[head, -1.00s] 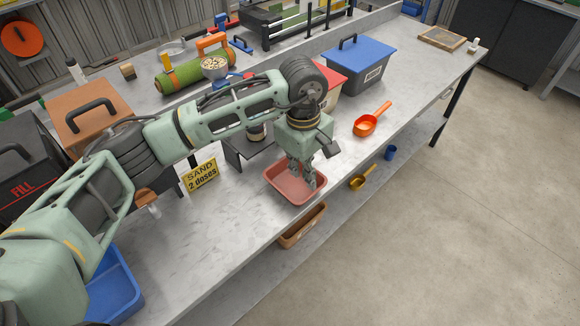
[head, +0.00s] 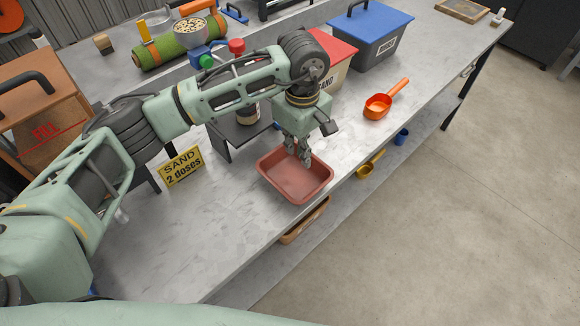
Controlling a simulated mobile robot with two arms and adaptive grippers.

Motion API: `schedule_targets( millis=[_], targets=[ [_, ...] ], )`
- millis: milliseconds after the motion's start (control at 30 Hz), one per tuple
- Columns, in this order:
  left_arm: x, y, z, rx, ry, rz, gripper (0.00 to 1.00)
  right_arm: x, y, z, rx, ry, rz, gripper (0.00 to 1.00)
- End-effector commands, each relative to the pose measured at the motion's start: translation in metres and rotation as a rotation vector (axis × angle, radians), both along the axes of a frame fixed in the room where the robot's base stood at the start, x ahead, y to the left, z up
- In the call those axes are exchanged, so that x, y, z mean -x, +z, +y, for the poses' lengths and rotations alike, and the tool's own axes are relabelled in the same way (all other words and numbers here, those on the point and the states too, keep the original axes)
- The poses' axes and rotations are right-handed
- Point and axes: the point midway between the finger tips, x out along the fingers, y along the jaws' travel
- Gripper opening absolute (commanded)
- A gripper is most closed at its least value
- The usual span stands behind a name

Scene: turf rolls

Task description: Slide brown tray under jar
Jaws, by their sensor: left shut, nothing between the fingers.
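A reddish-brown tray (head: 294,191) lies on the bench near its front edge and looks empty. My left gripper (head: 303,158) points down at the tray's far side, its fingers shut with nothing held. Whether the fingertips touch the tray I cannot tell. A jar (head: 247,113) is beyond my left arm at a dark stand (head: 240,141), left of and behind the tray. The arm hides much of the jar and stand. My right gripper is not in view.
A yellow sand sign (head: 182,167) stands left of the tray. An orange scoop (head: 379,106) lies to the right, near the blue-lidded bin (head: 372,45). Another brown tray (head: 304,222) sits on the lower shelf.

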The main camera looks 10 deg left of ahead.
Motion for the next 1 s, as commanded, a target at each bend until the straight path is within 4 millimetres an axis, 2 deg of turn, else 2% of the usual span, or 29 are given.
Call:
schedule_targets(
  millis=[100, 233, 367, 567, 700, 1000],
  targets=[
    [0.001, -0.01, 0.0, 0.0, 0.0, 0.003, 0.0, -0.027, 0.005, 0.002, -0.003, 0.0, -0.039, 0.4],
    [0.002, -0.029, 0.0, -0.001, 0.002, 0.006, 0.0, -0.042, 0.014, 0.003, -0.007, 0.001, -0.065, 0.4],
    [0.002, -0.057, 0.0, 0.0, 0.001, 0.007, 0.0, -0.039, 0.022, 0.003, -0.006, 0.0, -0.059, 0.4],
    [0.002, -0.099, 0.0, -0.001, 0.0, 0.005, 0.0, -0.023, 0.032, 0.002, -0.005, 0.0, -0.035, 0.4],
    [-0.012, -0.097, 0.019, -0.002, 0.004, 0.002, 0.0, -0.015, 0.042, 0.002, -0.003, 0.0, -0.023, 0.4],
    [-0.023, -0.1, 0.033, -0.001, 0.001, 0.002, 0.0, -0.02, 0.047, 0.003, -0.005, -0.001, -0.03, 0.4]
  ],
)
